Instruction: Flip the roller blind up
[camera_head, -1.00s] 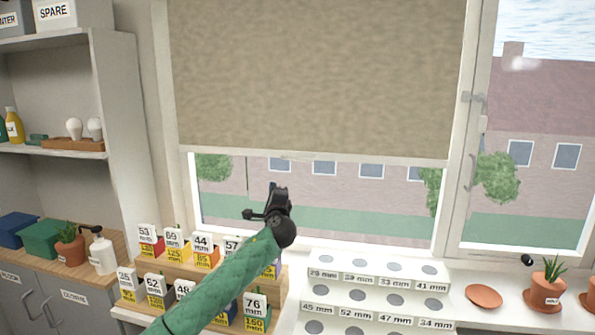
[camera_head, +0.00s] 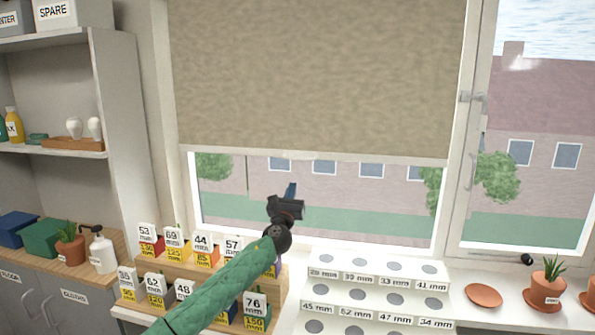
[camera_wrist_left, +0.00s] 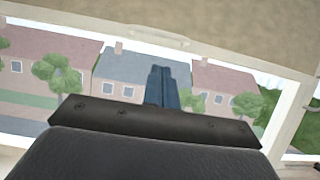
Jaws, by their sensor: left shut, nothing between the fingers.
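The beige roller blind (camera_head: 320,80) covers the upper part of the window, with its pale bottom bar (camera_head: 400,159) above an uncovered strip of glass. A small pale pull tab sits at the middle of that bar; it also shows in the left wrist view (camera_wrist_left: 158,36). My left gripper (camera_head: 291,189) is in front of the uncovered glass, just below the bar and tab and apart from them. Its dark blue fingers (camera_wrist_left: 161,88) point up toward the tab in the left wrist view. They are together and hold nothing. My right gripper is not in view.
Stepped white racks (camera_head: 375,282) and wooden racks with labelled blocks (camera_head: 190,258) stand below the window. A terracotta saucer (camera_head: 484,295) and a potted plant (camera_head: 546,291) are at the right. A shelf unit (camera_head: 120,120) stands at the left.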

